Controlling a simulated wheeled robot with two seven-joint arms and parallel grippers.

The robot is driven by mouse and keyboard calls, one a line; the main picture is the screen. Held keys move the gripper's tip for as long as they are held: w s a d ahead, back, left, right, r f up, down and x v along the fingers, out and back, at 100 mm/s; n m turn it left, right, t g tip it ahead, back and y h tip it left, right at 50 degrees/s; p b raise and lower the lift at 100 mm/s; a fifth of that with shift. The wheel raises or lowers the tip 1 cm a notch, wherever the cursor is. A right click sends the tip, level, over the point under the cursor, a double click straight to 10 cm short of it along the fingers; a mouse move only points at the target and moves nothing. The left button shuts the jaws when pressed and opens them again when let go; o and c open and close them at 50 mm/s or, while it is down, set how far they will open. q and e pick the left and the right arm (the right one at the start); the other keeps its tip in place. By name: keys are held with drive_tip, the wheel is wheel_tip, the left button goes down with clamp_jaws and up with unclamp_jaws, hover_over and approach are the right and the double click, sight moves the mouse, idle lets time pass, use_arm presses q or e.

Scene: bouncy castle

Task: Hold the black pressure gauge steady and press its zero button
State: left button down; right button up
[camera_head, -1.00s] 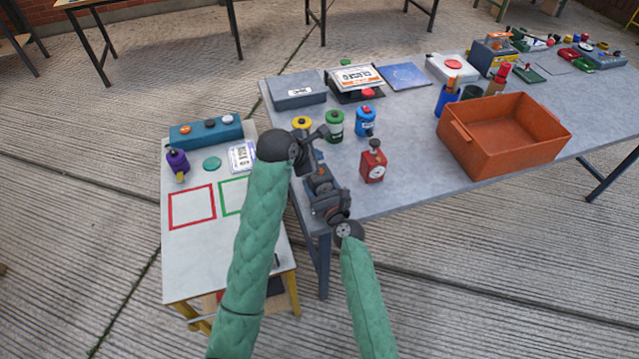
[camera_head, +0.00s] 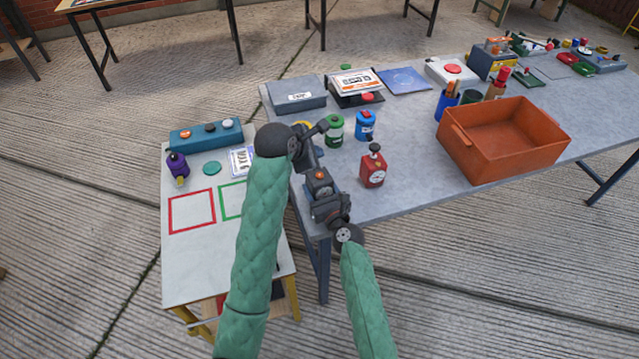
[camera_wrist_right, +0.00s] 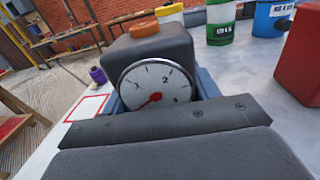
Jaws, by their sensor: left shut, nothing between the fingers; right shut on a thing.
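The black pressure gauge (camera_wrist_right: 152,50) fills the middle of the right wrist view. Its white dial (camera_wrist_right: 156,84) faces that camera, with a red needle pointing lower left. An orange button (camera_wrist_right: 144,29) is on its top and also shows in the head view (camera_head: 321,174). My right gripper (camera_head: 325,190) is shut on the gauge, with blue parts at both sides of it. My left gripper (camera_head: 312,162) is shut and empty, just above and left of the button in the head view. No left finger shows over the button in the right wrist view. Whether the gauge touches the table is unclear.
Behind stand a green can (camera_head: 335,130), a blue can (camera_head: 365,126) and a partly hidden yellow can (camera_head: 302,124). A red device (camera_head: 373,168) stands to the right, then an orange bin (camera_head: 470,160). The left side table (camera_head: 190,260) has red and green squares.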

drive_tip(key=o, duration=1.3)
